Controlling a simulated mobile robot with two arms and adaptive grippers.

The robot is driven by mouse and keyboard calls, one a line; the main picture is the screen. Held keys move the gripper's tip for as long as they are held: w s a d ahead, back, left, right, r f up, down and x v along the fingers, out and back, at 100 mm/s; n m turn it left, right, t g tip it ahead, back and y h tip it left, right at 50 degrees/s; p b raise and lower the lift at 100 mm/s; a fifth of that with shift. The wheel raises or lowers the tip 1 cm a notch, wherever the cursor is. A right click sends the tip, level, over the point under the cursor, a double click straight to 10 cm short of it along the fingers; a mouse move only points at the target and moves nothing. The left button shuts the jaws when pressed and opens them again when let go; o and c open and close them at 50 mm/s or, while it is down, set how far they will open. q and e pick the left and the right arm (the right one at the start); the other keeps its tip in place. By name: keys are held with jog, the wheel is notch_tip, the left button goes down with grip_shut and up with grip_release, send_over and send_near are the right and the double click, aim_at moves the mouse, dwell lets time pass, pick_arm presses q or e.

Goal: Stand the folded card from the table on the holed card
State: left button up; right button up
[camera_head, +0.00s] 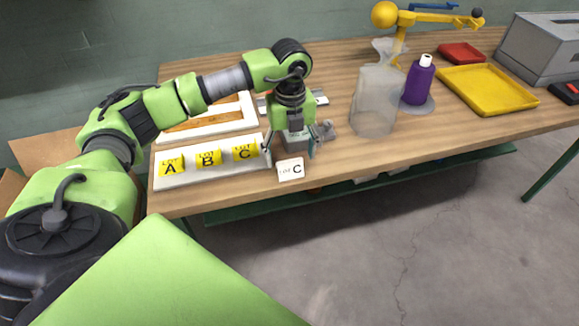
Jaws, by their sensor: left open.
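A small white folded card (290,170) marked C is at the table's front edge. My left gripper (290,153) points down just above and behind it in the picture, its fingers spread to either side; I cannot tell whether they touch it. Yellow cards marked LOT A (171,164), LOT B (208,158) and LOT C (245,152) are in a row on a white board (210,175) left of the gripper. No hole can be made out in any card at this size. My right gripper is out of view.
Behind the board lies a white-framed wooden tray (250,108). Front-right table is clear.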

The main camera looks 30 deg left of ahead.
aim_at(290, 161)
pick_arm(q)
jog(key=f, duration=0.2)
jog(key=f+p, duration=0.1)
jog(key=shift+w+a+f, duration=0.15)
jog(key=shift+a+f, duration=0.1)
jog(key=shift+f, duration=0.75)
jog(key=c, duration=0.8)
jog(key=shift+c, duration=0.5)
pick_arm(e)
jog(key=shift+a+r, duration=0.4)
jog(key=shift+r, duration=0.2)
pick_arm(q)
jog(key=shift+w+r, duration=0.1)
jog(key=shift+r, duration=0.05)
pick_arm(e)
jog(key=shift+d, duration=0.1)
